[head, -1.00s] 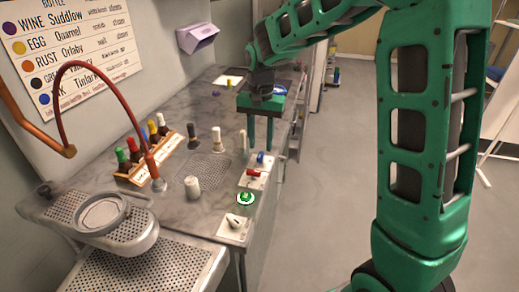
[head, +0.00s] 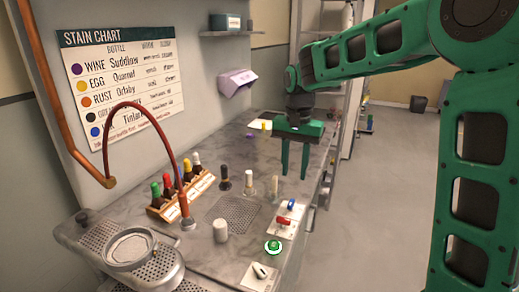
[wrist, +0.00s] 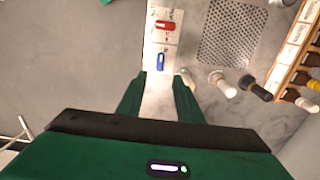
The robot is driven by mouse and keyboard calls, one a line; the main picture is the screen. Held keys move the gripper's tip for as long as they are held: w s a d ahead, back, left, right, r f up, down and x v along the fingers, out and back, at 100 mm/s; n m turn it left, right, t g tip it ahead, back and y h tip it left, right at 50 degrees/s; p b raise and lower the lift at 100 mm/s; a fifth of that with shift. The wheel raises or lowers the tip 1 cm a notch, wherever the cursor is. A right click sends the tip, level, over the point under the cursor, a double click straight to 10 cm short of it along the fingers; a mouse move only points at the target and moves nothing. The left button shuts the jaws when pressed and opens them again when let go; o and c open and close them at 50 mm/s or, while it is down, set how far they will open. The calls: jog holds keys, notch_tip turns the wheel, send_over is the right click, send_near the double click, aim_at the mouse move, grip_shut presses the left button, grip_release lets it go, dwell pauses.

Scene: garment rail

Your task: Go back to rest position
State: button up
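My gripper (head: 295,176) is in the air over the counter (head: 240,142), with its two green fingers pointing down and apart. Nothing shows between them. In the wrist view, the open fingers of my gripper (wrist: 158,84) reach in from below on either side of a pale strip of counter. A blue switch (wrist: 160,62) and a red switch (wrist: 164,25) on white plates lie beyond the fingertips. In the head view, the blue switch (head: 290,205) and red switch (head: 284,221) are below my gripper.
A wooden rack (head: 186,200) of bottles stands left on the counter, with several loose bottles beside a perforated drain (head: 233,212). A green button (head: 273,246) is near the front edge. A curved red hose (head: 140,108) rises at left. Floor at right (head: 385,200) is clear.

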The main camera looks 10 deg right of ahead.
jog(key=s+d+f, duration=0.1)
jog(key=s+d, duration=0.7)
jog(key=s, duration=0.3)
jog(key=s+d, duration=0.9)
jog(key=s, duration=0.3)
jog(key=s+f, duration=0.3)
jog(key=s, duration=0.7)
jog(key=shift+s+d+f+n, duration=0.25)
jog(key=shift+d+f+n, duration=0.05)
jog(key=shift+d+f, duration=0.15)
jog(key=shift+w+f, duration=0.2)
jog(key=shift+w, duration=0.45)
